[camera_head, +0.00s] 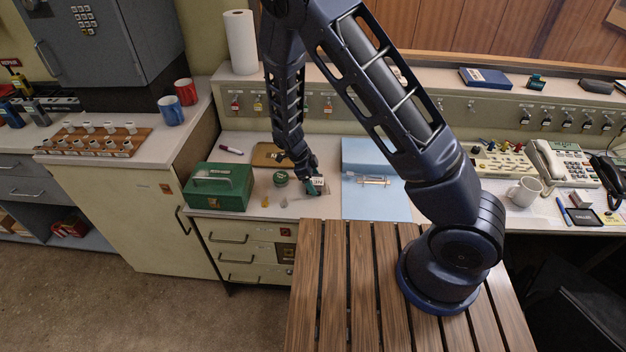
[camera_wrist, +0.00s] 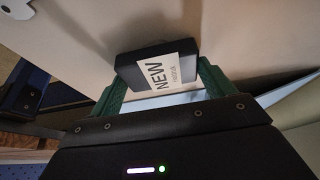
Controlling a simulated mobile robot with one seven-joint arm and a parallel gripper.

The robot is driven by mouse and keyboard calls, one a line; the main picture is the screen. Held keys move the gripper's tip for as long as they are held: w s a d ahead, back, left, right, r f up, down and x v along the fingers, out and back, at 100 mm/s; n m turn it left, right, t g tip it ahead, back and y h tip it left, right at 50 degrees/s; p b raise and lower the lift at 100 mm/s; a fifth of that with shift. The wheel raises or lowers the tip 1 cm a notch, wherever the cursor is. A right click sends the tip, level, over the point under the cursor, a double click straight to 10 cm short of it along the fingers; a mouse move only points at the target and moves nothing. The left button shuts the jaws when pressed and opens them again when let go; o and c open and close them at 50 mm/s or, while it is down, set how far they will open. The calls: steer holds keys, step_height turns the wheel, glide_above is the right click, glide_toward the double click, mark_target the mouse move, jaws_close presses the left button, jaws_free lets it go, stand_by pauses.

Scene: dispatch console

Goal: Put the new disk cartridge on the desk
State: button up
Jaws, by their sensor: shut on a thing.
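The new disk cartridge (camera_wrist: 128,70) is a flat black block with a white label reading NEW. It sits between the two green fingers of my gripper (camera_wrist: 160,82) in the wrist view, and the gripper is shut on it. In the head view, my gripper (camera_head: 312,189) is low over the pale desk (camera_head: 265,146), and the cartridge's white label (camera_head: 319,181) shows at the fingers. I cannot tell whether the cartridge touches the desk top.
A green box (camera_head: 218,187) and a small green round tin (camera_head: 281,178) are left of my gripper. A brown tray (camera_head: 266,154) is behind it. A blue folder (camera_head: 372,200) lies to the right. A white mug (camera_head: 524,191) and phone (camera_head: 560,165) are farther right.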

steer(key=shift+f, duration=0.15)
steer(key=o, duration=1)
steer(key=v, duration=1.2)
steer(key=w+d+r+n+y, duration=0.3)
steer(key=d+r+n, duration=0.1)
steer(key=d+r, duration=0.8)
steer(key=s+d+r+n+y, duration=0.15)
steer(key=d+r+n, duration=0.25)
steer(key=d+r, duration=0.6)
steer(key=s+d+r+n+t, duration=0.2)
steer(key=s+d+r+n, duration=0.3)
steer(key=s+d, duration=0.2)
steer(key=s+d+r+n+t, duration=0.2)
steer(key=s+d+r+n, duration=0.3)
steer(key=s+d, duration=0.3)
steer(key=shift+s+d+r+t, duration=0.3)
steer(key=shift+d, duration=0.25)
